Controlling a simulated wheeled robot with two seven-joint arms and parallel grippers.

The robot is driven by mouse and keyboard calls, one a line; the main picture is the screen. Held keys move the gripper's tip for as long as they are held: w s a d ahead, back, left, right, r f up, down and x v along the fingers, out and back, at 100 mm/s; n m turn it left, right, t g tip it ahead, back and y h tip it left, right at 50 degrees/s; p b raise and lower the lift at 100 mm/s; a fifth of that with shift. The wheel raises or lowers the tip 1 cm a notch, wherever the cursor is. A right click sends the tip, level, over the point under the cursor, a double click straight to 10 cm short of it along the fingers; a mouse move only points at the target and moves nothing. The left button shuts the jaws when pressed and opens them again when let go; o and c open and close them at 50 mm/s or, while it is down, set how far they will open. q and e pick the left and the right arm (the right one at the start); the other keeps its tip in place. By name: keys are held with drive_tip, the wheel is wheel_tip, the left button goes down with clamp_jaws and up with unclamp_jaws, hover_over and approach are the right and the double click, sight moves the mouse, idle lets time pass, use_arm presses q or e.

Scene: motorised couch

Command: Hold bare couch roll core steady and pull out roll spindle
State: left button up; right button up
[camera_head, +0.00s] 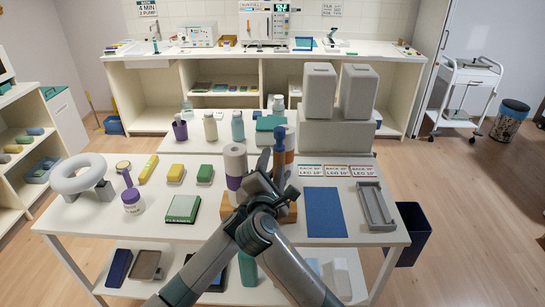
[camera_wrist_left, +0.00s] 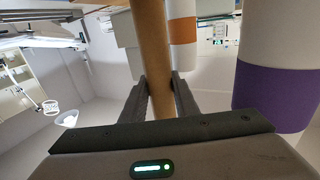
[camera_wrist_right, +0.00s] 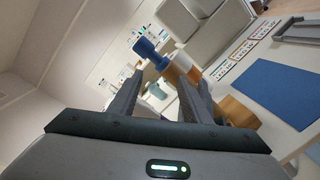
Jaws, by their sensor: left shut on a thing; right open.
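The bare couch roll core (camera_wrist_left: 152,40) is a brown tube, upright between my left fingers. My left gripper (camera_wrist_left: 160,84) is shut on it; in the head view the crossing arms mostly hide this. The blue roll spindle (camera_head: 279,136) stands up from the core, its knobbed top showing; it also shows in the right wrist view (camera_wrist_right: 148,48). My right gripper (camera_wrist_right: 160,82) is open, its fingertips close to the spindle and core; in the head view its fingers (camera_head: 278,172) are just below the spindle top. Whether they touch anything cannot be told.
A purple-banded roll (camera_head: 235,162) stands left of the core, an orange-banded roll (camera_head: 291,145) close behind it. A wooden block (camera_head: 228,213) sits below. A blue mat (camera_head: 325,212) and grey tray (camera_head: 375,205) lie right. A green cleaner box (camera_head: 183,208) lies left.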

sight(282, 133)
drive_tip(key=n, duration=0.3)
drive_tip(key=r+n+h, duration=0.1)
drive_tip(key=n, duration=0.2)
drive_tip(key=r+n+h, duration=0.1)
drive_tip(key=n, duration=0.2)
drive_tip(key=shift+w+r+n, duration=0.15)
drive_tip(key=shift+w+n, duration=0.15)
drive_tip(key=shift+w, duration=0.05)
drive_tip(key=shift+w, duration=0.15)
drive_tip(key=x, duration=1.1)
drive_tip(key=shift+w+d+r, duration=0.1)
drive_tip(key=shift+w+d, duration=0.15)
drive_tip(key=shift+w, duration=0.1)
